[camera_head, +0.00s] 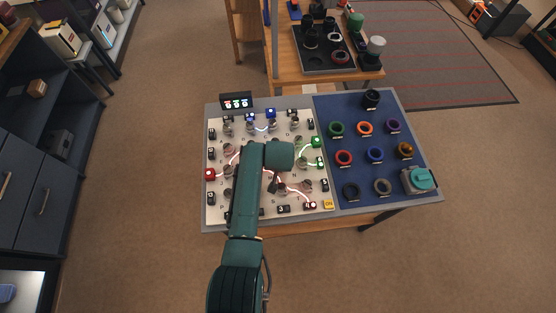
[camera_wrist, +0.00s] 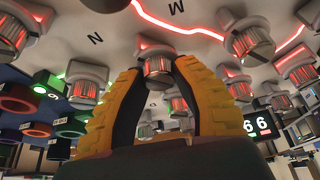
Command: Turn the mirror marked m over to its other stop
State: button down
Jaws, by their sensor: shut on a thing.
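The mirror marked m (camera_wrist: 158,67) is a small cylinder with a red-lit, ribbed face on a grey mount, with the letter M printed beside it on the white board. In the wrist view my gripper (camera_wrist: 157,60) has its two yellow-and-black fingers closed around this mirror, one on each side. In the head view my gripper (camera_head: 273,186) is over the lower middle of the white board (camera_head: 217,217), and my arm hides much of that area. I cannot tell at which stop the mirror stands.
Other mirrors stand close around, one near the letter N (camera_wrist: 90,83) and one beside the red line (camera_wrist: 249,42). A black display (camera_head: 236,101) is at the board's back left. The blue panel (camera_head: 325,180) on the right holds several coloured rings and a teal device (camera_head: 419,180).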

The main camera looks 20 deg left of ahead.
jog(key=shift+s+f+n, duration=0.15)
jog(key=shift+f+n, duration=0.1)
jog(key=shift+n, duration=0.25)
jog(key=c, duration=0.8)
grip_release()
jog(key=shift+r, duration=0.1)
jog(key=shift+r, duration=0.1)
jog(key=shift+r, duration=0.3)
jog(key=v, duration=1.1)
jog(key=shift+d+r, duration=0.1)
jog(key=shift+d, duration=0.15)
